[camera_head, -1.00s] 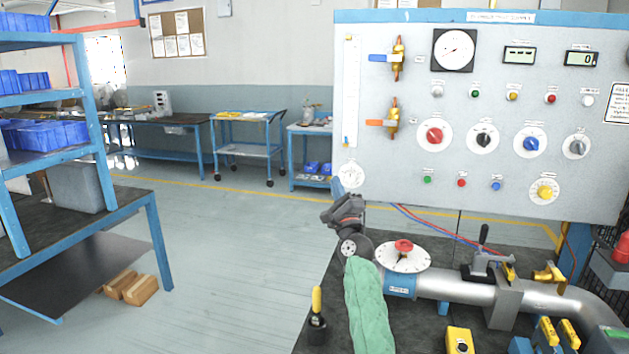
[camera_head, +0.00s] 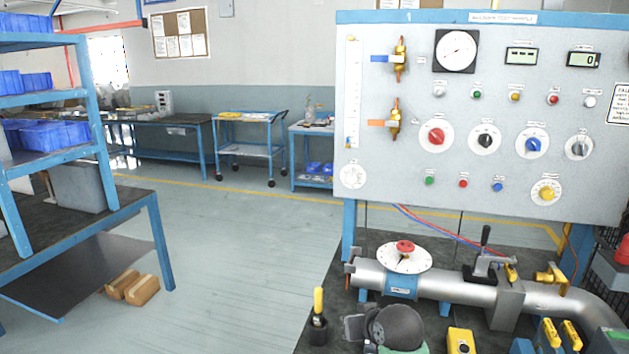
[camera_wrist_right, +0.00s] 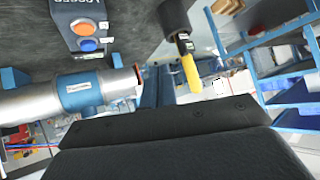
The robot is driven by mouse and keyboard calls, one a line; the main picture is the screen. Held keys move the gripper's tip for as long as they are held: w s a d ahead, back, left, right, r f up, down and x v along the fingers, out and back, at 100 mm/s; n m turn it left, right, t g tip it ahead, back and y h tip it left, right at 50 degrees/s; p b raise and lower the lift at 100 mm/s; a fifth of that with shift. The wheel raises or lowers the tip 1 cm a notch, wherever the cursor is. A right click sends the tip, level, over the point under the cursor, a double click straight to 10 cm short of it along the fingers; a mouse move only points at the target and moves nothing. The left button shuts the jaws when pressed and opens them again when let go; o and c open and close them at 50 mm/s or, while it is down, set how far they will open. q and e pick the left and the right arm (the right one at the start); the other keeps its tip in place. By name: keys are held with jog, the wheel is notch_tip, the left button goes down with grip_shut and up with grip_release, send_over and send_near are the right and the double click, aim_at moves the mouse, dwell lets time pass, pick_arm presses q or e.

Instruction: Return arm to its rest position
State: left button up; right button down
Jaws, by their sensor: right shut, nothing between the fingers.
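My right arm's end, a dark rounded wrist part with my right gripper (camera_head: 355,326), shows low in the head view at the near edge of the bench. It is in front of the steel pipe (camera_head: 452,288) and right of the yellow-handled tool (camera_head: 318,302), apart from both. The gripper is shut and empty. In the right wrist view, the dark gripper body (camera_wrist_right: 170,140) fills the bottom; the pipe end (camera_wrist_right: 45,102) is at left and the yellow handle (camera_wrist_right: 191,72) above. My left gripper is not in view.
The panel (camera_head: 480,120) with gauges, knobs and valves stands behind the bench (camera_head: 380,240). A white dial with a red knob (camera_head: 404,256) sits on the pipe. A yellow box (camera_head: 460,341) is at the front. Blue shelving (camera_head: 160,240) is at left, with free floor (camera_head: 240,260) between.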

jog(key=s+d+f+g, duration=0.1)
jog(key=s+f+g, duration=0.1)
jog(key=s+f, duration=0.6)
jog(key=s+d+f+g+h, duration=0.1)
jog(key=s+d+f+g, duration=0.1)
jog(key=s+f, duration=0.7)
jog(key=s+d+f+g+h, duration=0.1)
jog(key=s+f, duration=0.7)
jog(key=s, duration=1.2)
jog(key=shift+d+f+g, duration=0.3)
jog(key=shift+d+g, duration=0.15)
jog(key=shift+g, duration=0.65)
jog(key=shift+s, duration=0.1)
